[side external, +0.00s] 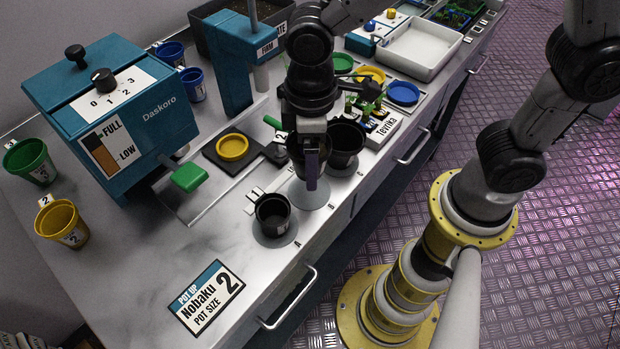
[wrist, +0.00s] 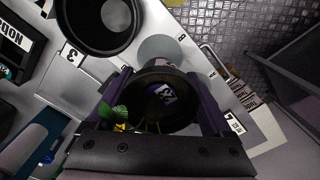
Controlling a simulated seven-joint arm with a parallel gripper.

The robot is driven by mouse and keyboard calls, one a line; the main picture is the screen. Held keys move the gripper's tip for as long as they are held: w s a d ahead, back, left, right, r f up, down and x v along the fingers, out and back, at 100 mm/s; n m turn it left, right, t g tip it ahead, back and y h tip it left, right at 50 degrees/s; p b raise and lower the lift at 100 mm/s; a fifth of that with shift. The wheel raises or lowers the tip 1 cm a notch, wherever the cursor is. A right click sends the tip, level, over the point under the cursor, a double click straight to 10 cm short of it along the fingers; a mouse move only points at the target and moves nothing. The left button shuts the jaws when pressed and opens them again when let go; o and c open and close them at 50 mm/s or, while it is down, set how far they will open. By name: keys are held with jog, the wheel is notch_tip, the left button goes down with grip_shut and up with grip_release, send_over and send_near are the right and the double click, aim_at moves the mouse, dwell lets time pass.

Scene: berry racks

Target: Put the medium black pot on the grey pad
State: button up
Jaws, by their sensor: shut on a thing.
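My gripper (side external: 312,165) points down over the counter and is shut on a black pot (side external: 294,150), mostly hidden behind the fingers in the side view. In the wrist view the pot (wrist: 150,84) is between the purple fingers, with a pale numbered label inside the view of its mouth. Below the gripper is a bare grey round spot (side external: 308,194); it also shows in the wrist view (wrist: 160,47).
A small black pot (side external: 272,214) stands left of the gripper, a larger black pot (side external: 347,142) right. A teal dispenser (side external: 115,120) and teal press (side external: 235,60) stand behind. Seedlings in a white tray (side external: 385,132) are close by. The front-left counter is clear around a sign (side external: 210,297).

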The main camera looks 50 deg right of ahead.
jog(key=shift+f, duration=3.05)
jog(key=shift+f, duration=0.15)
jog(key=o, duration=1.1)
jog(key=shift+o, duration=0.2)
